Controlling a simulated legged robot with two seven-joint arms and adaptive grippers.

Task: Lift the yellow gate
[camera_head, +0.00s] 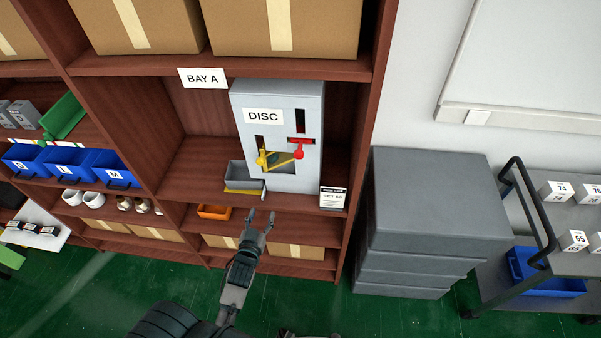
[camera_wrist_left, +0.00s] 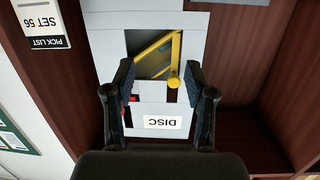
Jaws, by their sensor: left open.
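The grey DISC dispenser (camera_head: 310,120) stands on the middle shelf under the BAY A sign. The yellow gate (camera_head: 282,161) shows as a slanted yellow bar across its lower opening, with a yellow knob (camera_head: 262,161) at the left and a red knob (camera_head: 299,154) at the right. My left gripper (camera_head: 260,217) is open and empty, in front of and below the dispenser. In the left wrist view, which is upside down, the yellow gate (camera_wrist_left: 157,48) and its knob (camera_wrist_left: 174,82) appear between the open fingers (camera_wrist_left: 160,82); contact is not visible. My right gripper is not in view.
A grey tray (camera_head: 234,170) sits at the dispenser's lower left, and a pick list card (camera_head: 333,197) at its lower right. An orange bin (camera_head: 213,212) is on the shelf below. Grey drawers (camera_head: 430,200) and a cart (camera_head: 550,225) stand right.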

